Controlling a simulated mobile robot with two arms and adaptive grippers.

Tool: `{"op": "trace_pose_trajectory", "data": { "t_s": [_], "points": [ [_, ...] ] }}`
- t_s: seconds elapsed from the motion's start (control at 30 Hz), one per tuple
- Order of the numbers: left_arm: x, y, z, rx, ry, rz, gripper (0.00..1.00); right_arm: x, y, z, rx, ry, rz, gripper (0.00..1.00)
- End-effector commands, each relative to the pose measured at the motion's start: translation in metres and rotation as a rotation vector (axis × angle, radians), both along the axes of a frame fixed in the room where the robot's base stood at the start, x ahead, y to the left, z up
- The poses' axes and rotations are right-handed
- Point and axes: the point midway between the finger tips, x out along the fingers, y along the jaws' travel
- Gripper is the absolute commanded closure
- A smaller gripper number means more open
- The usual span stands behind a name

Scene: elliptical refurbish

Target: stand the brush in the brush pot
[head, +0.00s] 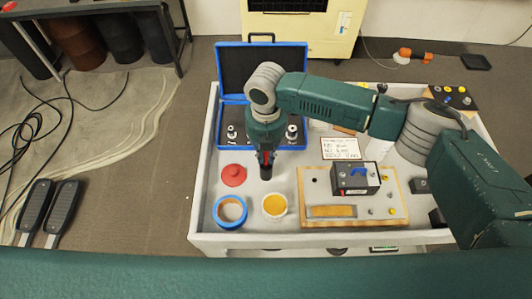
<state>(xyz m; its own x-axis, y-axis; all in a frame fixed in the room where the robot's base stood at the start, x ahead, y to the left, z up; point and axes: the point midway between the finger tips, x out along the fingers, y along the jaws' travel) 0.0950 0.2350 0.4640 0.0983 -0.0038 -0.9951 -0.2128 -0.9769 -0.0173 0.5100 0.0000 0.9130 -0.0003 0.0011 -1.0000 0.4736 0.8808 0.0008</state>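My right gripper (265,163) points straight down over the middle of the white table. A small red part and a dark tip show at its fingers. I cannot tell whether the dark tip is fingers or a held thing. No brush can be clearly made out. A round blue-rimmed container or ring (230,210) with a tan inside stands at the front left of the table. A white cup (285,214) with orange-yellow contents stands right of it. I cannot tell for sure which is the brush pot. My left gripper is not in view.
A red disc (233,175) lies behind the blue ring. A wooden board (395,200) at the right bears a black box (356,180) and a yellowish strip (332,211). An open blue case (247,70) with metal pieces lies behind.

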Motion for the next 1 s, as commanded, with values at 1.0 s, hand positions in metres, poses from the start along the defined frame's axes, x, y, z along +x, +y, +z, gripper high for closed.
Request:
{"op": "trace_pose_trajectory", "data": {
  "t_s": [1.0],
  "points": [
    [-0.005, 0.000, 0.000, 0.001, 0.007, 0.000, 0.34, 0.001, 0.000, 0.105, 0.001, 0.000, 0.000, 0.65]
  ]
}}
